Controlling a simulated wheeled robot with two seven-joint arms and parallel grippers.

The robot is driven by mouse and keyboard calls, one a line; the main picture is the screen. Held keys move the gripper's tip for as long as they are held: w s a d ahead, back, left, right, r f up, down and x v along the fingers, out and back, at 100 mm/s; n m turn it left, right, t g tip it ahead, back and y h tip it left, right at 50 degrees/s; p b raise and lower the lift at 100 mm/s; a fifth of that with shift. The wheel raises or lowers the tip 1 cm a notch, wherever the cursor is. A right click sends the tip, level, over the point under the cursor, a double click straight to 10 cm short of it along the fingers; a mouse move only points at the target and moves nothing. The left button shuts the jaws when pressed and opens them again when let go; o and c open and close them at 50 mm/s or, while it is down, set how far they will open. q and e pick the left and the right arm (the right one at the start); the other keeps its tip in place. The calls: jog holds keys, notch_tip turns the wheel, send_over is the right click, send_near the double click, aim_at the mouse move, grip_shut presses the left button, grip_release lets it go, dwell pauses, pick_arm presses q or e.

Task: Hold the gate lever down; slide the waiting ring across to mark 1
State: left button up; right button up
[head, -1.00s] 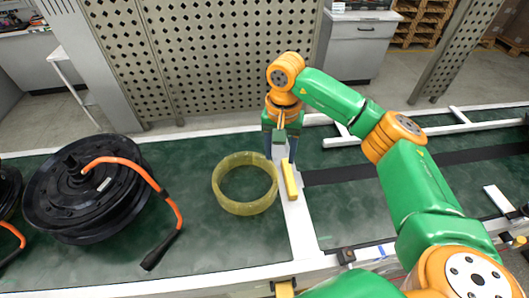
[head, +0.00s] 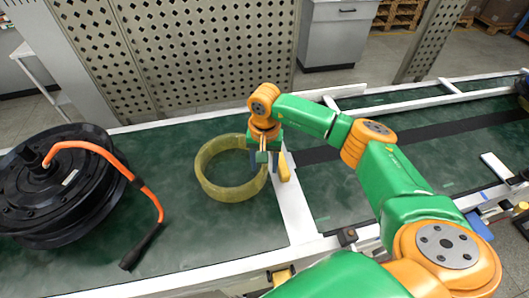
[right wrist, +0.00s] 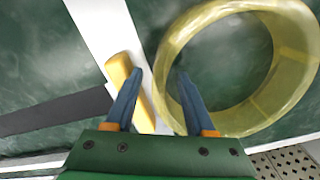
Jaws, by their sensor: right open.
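The waiting ring (head: 231,193), a translucent yellow hoop, lies flat on the green belt left of the white divider strip. A yellow bar (head: 284,172), seemingly the gate lever, lies along that strip. My right gripper (head: 263,166) is open and low over the ring's right side, close to the bar. I cannot tell whether either finger touches. Mark 1 is not readable. My left gripper is out of view.
A black hub motor (head: 62,190) with an orange cable (head: 105,152) lies left of the ring. Right of the divider strip (head: 297,215), a dark band runs along the green surface. A perforated panel (head: 180,60) stands behind the bench.

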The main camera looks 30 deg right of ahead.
jog(key=shift+f, duration=0.15)
grip_shut()
jog(key=shift+w+r, duration=0.1)
jog(key=shift+r, duration=0.2)
dwell(1.4)
